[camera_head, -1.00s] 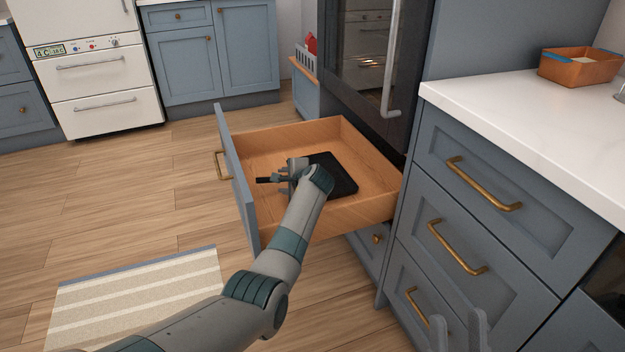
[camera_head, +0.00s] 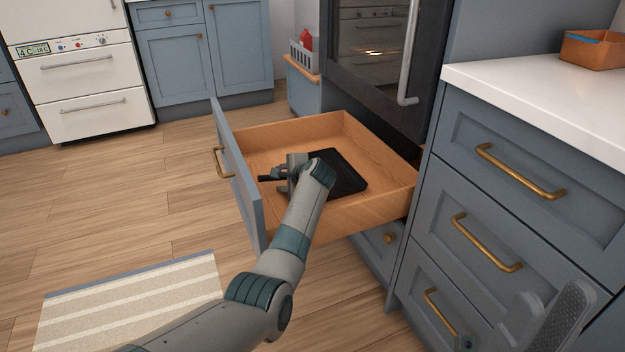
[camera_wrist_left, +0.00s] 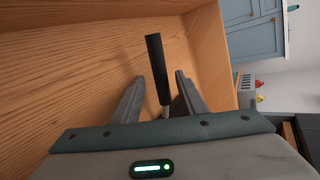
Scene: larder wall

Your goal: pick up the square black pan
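The square black pan (camera_head: 347,178) lies in the open wooden drawer, partly hidden behind my left wrist. Its dark handle (camera_head: 266,178) points left toward the drawer front. My left gripper (camera_head: 284,177) is down in the drawer at the handle. In the left wrist view the black handle (camera_wrist_left: 157,62) stands between the two fingers, with visible gaps on both sides, so the gripper is open around it. The pan body is out of sight in that view. My right gripper (camera_head: 545,318) is at the lower right, empty, its fingers apart, in front of the blue drawers.
The drawer (camera_head: 385,208) has wooden walls around the pan and a blue front (camera_head: 238,180) at left. An oven (camera_head: 375,65) stands behind it. A white counter (camera_head: 545,100) with an orange box (camera_head: 592,50) is at right. Floor at left is clear except a striped rug (camera_head: 130,305).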

